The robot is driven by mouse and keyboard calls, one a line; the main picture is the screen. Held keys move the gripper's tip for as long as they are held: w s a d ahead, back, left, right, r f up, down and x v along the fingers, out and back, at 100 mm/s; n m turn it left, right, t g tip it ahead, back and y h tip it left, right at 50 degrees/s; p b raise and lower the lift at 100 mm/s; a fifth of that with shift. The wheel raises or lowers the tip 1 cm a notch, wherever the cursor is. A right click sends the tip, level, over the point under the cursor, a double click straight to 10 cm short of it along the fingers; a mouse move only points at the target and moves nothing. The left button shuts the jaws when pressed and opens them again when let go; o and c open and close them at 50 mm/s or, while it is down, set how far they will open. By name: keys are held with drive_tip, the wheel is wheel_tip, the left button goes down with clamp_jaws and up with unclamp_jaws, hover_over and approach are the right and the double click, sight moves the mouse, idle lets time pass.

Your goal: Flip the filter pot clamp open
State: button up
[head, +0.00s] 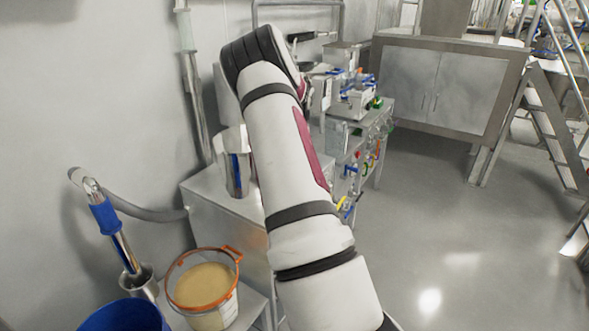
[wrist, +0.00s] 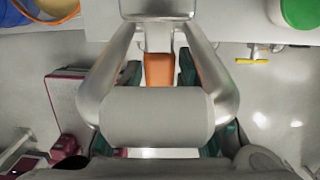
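In the wrist view the dark green fingers of my gripper (wrist: 159,78) stand apart. An orange tab (wrist: 159,70), which looks like the clamp, lies between the fingertips, and I cannot tell whether they touch it. A grey metal frame with a thick cylinder (wrist: 155,118) crosses nearer the camera and hides the middle of the fingers; I cannot tell what it belongs to. In the head view my arm reaches toward the cluttered bench, and its links hide the gripper and the clamp. I cannot make out the filter pot for certain.
A steel vessel (head: 232,178) stands on a metal cabinet (head: 207,200) left of my arm. A bucket of tan powder (head: 205,285) and a blue tub (head: 122,316) are at lower left. Equipment on the bench (head: 355,95) lies behind my arm. The floor at right is clear.

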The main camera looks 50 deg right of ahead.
drive_tip(key=shift+o, duration=0.8)
drive_tip(key=shift+w+a+r, duration=0.15)
drive_tip(key=shift+w+r, duration=0.3)
drive_tip(key=shift+w, duration=0.15)
drive_tip(key=shift+s+f, duration=0.1)
drive_tip(key=shift+s, duration=0.25)
wheel_tip(320, 180, up, 12)
drive_tip(key=s, duration=0.1)
drive_tip(key=shift+s, duration=0.1)
